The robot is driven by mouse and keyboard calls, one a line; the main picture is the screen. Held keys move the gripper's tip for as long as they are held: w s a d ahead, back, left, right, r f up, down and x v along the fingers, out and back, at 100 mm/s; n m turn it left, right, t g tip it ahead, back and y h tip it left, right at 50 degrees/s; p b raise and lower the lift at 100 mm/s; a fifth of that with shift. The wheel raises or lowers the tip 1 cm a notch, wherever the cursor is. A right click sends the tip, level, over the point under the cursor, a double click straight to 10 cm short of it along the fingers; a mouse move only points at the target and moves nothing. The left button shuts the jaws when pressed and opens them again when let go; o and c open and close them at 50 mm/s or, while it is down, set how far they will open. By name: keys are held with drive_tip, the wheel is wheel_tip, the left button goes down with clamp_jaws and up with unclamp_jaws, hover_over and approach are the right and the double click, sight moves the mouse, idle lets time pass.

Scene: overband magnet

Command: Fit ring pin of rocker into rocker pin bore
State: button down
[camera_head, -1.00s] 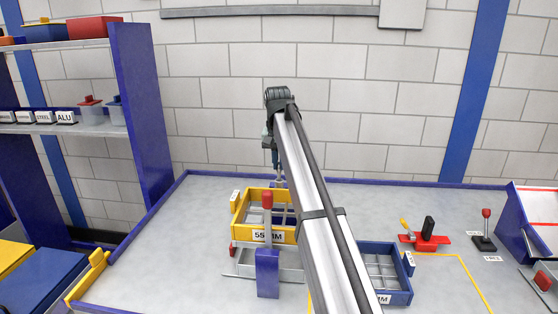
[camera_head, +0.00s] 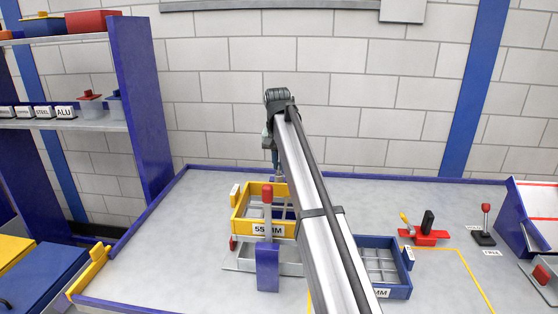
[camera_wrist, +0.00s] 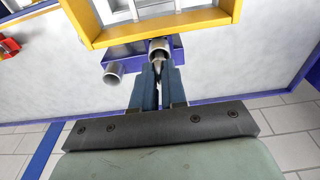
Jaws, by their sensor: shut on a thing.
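In the wrist view my gripper (camera_wrist: 158,88) is shut on a small grey metal piece (camera_wrist: 158,64), seemingly the ring pin, mostly hidden between the fingers. Its tip is at the mouth of an open grey metal tube (camera_wrist: 159,47) on a blue-purple block (camera_wrist: 137,53). I cannot tell whether it is inside the tube or only in front of it. A second grey cylinder (camera_wrist: 114,74) stands out from the block's left end. In the head view my gripper (camera_head: 278,176) is behind the yellow tray and largely hidden by my arm.
A blue divided tray (camera_head: 398,292) lies to the right. A red fixture (camera_head: 425,236) and small lever (camera_head: 485,222) stand farther right.

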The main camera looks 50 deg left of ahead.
drive_tip(key=shift+f, duration=0.25)
drive_tip(key=c, duration=1.1)
unclamp_jaws()
wheel_tip(320, 180, up, 14)
drive_tip(key=s+d, duration=0.1)
drive_tip(key=shift+s+f, duration=0.15)
